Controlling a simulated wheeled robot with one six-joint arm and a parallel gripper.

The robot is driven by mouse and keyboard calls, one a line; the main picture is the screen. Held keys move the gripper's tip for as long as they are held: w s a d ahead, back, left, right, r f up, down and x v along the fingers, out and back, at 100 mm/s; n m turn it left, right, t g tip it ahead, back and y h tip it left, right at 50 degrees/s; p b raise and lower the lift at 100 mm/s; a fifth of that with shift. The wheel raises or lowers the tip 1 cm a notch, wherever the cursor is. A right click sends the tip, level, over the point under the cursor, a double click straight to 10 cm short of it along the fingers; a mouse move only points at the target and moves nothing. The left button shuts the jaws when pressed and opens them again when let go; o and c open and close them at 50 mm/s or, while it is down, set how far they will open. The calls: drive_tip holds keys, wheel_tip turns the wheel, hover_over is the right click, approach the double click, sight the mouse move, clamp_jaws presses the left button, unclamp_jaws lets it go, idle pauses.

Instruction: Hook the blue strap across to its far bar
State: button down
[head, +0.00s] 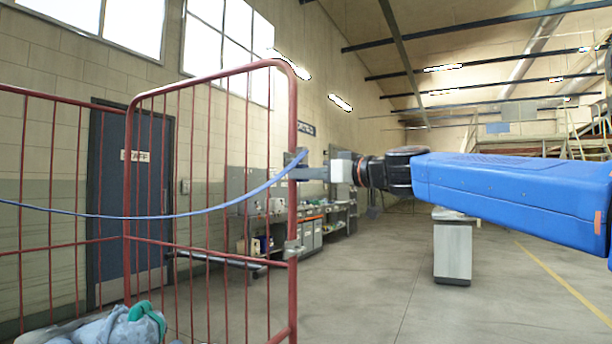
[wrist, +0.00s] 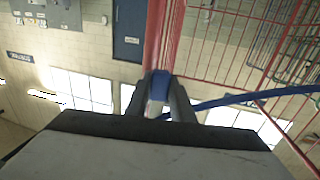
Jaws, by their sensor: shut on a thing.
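The blue strap (head: 190,214) runs from the left picture edge, sagging, across the red cage and up to my gripper (head: 298,168). My gripper is shut on the strap's end, level with the cage's right upright bar (head: 292,112), which it overlaps in the head view. In the wrist view my gripper (wrist: 165,103) holds the blue strap end (wrist: 158,86) between its fingers, and the strap (wrist: 235,99) trails off to the right. The red bar (wrist: 163,35) appears just beyond the fingertips. I cannot tell whether the strap end touches or hooks onto the bar.
The red cage's thin mesh wires (head: 225,150) stand left of my gripper. A pale blue and green bundle (head: 120,326) lies low in the cage. A grey pedestal (head: 452,246) stands right of the cage. The floor (head: 370,285) between is clear.

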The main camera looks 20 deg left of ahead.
drive_tip(key=shift+f, duration=0.2)
drive_tip(key=shift+f, duration=0.85)
drive_tip(key=c, duration=1)
unclamp_jaws()
drive_tip(key=shift+c, duration=0.2)
drive_tip(key=shift+d, duration=0.15)
drive_tip(key=d, duration=0.6)
drive_tip(key=shift+s+d, duration=0.25)
drive_tip(key=shift+d, duration=0.1)
